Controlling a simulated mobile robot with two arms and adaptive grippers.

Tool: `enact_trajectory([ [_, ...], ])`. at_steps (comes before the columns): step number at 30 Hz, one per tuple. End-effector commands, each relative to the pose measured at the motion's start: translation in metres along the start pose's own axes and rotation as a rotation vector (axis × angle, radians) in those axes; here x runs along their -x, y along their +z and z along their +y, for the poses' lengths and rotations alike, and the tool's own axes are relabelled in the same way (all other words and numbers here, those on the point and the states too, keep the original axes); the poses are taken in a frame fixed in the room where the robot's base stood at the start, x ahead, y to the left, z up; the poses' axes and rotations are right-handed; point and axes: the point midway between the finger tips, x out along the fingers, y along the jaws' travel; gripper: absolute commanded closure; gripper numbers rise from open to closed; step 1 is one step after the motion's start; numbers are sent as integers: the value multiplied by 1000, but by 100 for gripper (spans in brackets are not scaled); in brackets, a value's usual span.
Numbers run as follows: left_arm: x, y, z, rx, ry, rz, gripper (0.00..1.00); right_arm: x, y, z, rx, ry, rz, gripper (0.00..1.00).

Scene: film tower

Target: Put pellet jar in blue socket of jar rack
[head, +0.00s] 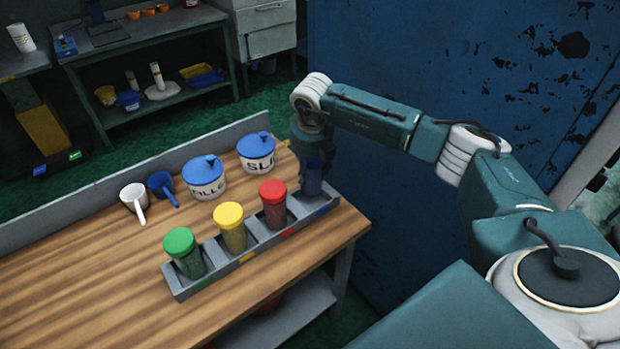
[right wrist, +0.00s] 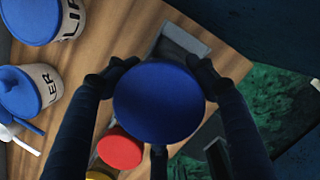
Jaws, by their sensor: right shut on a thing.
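The jar rack (head: 216,283) is a long grey block lying diagonally on the wooden table, with coloured marks along its front. Green (head: 187,254), yellow (head: 232,228) and red-lidded (head: 273,206) jars stand in its other sockets. My right gripper (head: 314,163) points down at the rack's far right end, shut on the blue-lidded pellet jar (head: 313,184). In the right wrist view the jar's round blue lid (right wrist: 158,103) sits between the fingers. The jar is upright at the blue-marked socket; its base is hidden, so I cannot tell how deep it sits. My left gripper is not in view.
A blue worn wall (head: 440,60) rises beyond the table's right end. The table's front left is clear.

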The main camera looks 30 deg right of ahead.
Motion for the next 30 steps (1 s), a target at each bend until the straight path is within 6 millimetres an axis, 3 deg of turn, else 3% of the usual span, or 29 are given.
enact_trajectory([
  [12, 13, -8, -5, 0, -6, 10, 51, -45, -10, 1, 0, 1, 0, 80],
  [23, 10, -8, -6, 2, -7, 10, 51, -51, -11, 1, 1, 2, -2, 80],
  [24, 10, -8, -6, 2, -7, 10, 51, -52, -12, 1, 1, 2, -1, 41],
  [27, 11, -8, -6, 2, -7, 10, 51, -51, -12, 1, 1, 1, -1, 22],
  [30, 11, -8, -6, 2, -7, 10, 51, -51, -12, 1, 1, 1, 0, 22],
])
